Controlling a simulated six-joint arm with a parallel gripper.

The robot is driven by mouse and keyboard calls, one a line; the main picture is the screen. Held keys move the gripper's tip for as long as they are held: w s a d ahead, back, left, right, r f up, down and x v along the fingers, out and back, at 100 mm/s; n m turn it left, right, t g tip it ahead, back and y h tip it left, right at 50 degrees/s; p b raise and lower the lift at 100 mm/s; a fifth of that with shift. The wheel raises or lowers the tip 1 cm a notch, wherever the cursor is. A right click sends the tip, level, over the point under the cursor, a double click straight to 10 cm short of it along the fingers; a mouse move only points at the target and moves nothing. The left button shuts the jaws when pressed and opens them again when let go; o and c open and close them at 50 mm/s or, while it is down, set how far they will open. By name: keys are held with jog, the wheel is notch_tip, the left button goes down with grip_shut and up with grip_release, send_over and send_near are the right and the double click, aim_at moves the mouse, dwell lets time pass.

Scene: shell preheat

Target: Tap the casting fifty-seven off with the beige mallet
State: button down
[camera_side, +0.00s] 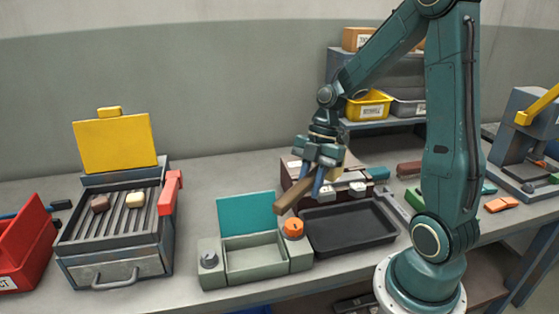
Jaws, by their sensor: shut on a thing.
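My gripper (317,188) is shut on the beige mallet, above the back edge of the black tray. The mallet's brown bar (289,199) slants down to the left, and a small beige part (334,174) shows to the right behind the fingers. The fingers hide the rest. I cannot read a number on either, so I cannot tell which thing is casting fifty-seven.
A grey-green box (253,262) with a raised teal lid (246,213) and an orange knob (293,228) stands left of the black tray (350,228). A red bin (27,245) is at far left. Shelves with a yellow bin (368,106) stand behind. A press (525,145) is at right.

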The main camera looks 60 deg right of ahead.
aim_at(308, 176)
jog(key=shift+f, duration=0.1)
notch_tip(308, 176, down, 7)
dwell(0.4)
dwell(0.4)
jog(key=shift+r, duration=5.55)
jog(key=shift+w+f, duration=0.1)
jog(key=shift+w, duration=0.05)
